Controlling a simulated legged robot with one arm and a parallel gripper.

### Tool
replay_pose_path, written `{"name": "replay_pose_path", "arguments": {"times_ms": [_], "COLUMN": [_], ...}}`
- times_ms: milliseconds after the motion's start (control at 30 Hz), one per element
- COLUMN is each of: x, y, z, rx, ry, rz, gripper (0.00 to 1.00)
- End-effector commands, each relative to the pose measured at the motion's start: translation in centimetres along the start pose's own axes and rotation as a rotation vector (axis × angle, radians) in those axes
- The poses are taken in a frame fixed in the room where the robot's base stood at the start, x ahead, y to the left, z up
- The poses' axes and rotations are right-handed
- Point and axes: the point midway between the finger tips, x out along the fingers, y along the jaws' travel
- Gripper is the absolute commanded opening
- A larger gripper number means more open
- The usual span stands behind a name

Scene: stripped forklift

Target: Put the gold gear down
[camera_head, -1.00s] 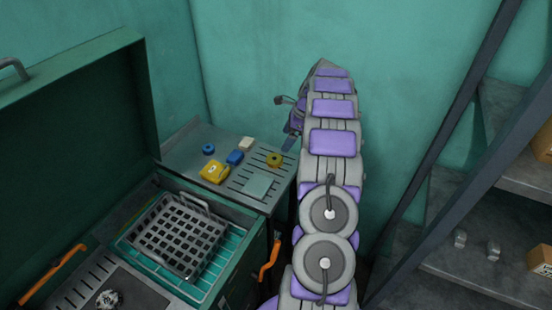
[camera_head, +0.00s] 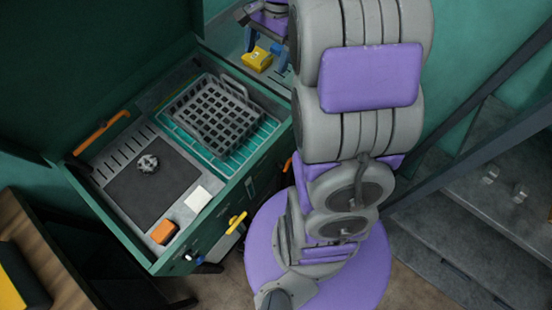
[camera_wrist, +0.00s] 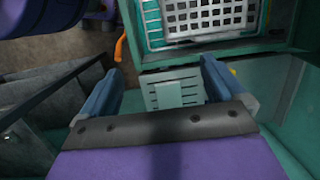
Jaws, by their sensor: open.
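My gripper (camera_head: 264,45) is at the top of the head view, over the metal side shelf, partly cut off behind my arm. In the wrist view my gripper (camera_wrist: 160,72) shows two blue fingers spread wide apart, with nothing visible between them. Below and beyond them is a pale green square pad (camera_wrist: 168,94) on the slotted shelf (camera_wrist: 190,88). I cannot make out the gold gear in either current view; my arm or gripper may hide it. A yellow block (camera_head: 257,59) lies on the shelf near the fingers.
A green cabinet with its lid raised holds a grey mesh basket (camera_head: 213,115) on a teal rack (camera_head: 243,142). A small dark gear-like part (camera_head: 148,164), a white block (camera_head: 198,198) and an orange block (camera_head: 164,232) sit on its front. A dark sloping beam (camera_head: 470,125) stands right.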

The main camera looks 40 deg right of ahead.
Motion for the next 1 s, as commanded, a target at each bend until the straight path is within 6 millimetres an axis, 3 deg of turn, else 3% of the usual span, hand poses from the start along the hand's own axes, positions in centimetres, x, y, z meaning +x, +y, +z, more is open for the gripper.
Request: {"name": "replay_pose_path", "arguments": {"times_ms": [33, 200, 500, 733, 1000], "x": [-0.3, 0.1, 2.0, 3.5, 4.0], "y": [0.7, 4.2, 12.8, 18.2, 19.7], "z": [2.6, 9.5, 18.4, 21.1, 21.6], "rx": [-0.088, -0.376, -0.889, -1.168, -1.244], "ry": [0.007, 0.013, 0.01, -0.001, -0.006], "rz": [0.016, 0.082, 0.199, 0.261, 0.281], "gripper": [0.97, 0.97, 0.97, 0.97, 0.97]}}
